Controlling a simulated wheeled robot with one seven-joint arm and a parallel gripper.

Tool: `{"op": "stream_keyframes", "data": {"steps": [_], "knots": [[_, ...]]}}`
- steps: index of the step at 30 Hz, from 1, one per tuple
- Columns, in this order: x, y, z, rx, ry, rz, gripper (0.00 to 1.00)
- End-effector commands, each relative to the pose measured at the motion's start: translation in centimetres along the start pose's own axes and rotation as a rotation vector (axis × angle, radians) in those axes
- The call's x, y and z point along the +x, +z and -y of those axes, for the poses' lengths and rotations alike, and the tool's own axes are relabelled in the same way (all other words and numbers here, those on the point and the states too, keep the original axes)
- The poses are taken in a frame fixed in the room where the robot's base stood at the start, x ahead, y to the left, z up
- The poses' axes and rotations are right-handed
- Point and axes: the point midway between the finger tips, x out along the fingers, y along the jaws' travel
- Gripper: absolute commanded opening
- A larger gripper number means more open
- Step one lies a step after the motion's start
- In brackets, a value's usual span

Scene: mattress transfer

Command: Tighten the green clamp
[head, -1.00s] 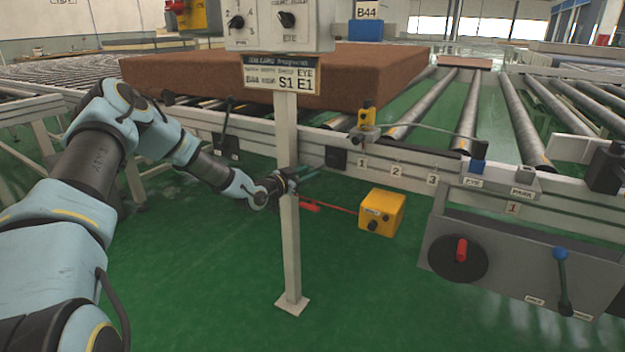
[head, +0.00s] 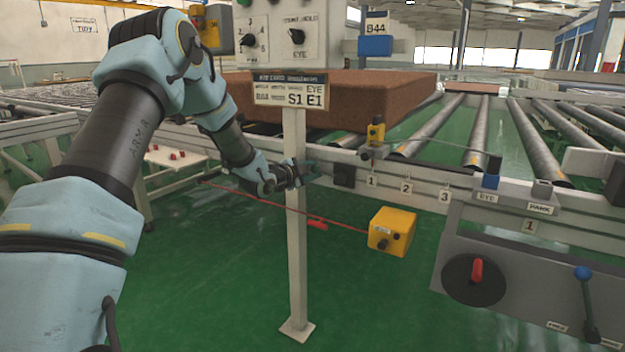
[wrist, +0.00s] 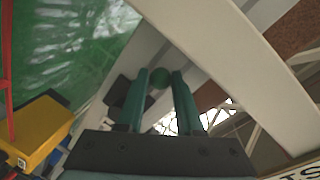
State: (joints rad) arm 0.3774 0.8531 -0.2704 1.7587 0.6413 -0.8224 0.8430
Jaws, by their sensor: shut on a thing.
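The green clamp's round knob (wrist: 160,77) shows in the wrist view between the fingertips of my gripper (wrist: 162,78). My gripper's teal fingers are closed about it, against a pale rail. In the head view my gripper (head: 309,171) is at the front rail of the conveyor, just behind the sign post. The post and the fingers hide most of the clamp there, so its tightness cannot be told.
The sign post (head: 297,235) stands in front of my wrist. A yellow box (head: 391,232) with a red cord (head: 340,226) hangs below the rail. A brown mattress (head: 350,97) lies on the rollers. A grey panel (head: 530,262) with a red handle and a blue-knobbed lever is at the right.

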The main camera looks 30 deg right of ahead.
Motion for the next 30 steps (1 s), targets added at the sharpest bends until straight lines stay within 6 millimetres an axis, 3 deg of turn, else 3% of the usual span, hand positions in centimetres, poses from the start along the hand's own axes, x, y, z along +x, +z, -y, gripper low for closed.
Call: {"op": "stream_keyframes", "data": {"steps": [19, 20, 27, 30], "knots": [[0.02, -0.66, 0.76, 0.047, -0.011, 0.003, 0.0], [0.02, -0.67, 0.77, 0.047, -0.011, 0.002, 0.38], [0.02, -0.63, 0.54, 0.047, -0.006, 0.003, 0.65], [0.0, -0.53, 0.45, 0.047, -0.005, 0.005, 0.65]]}}
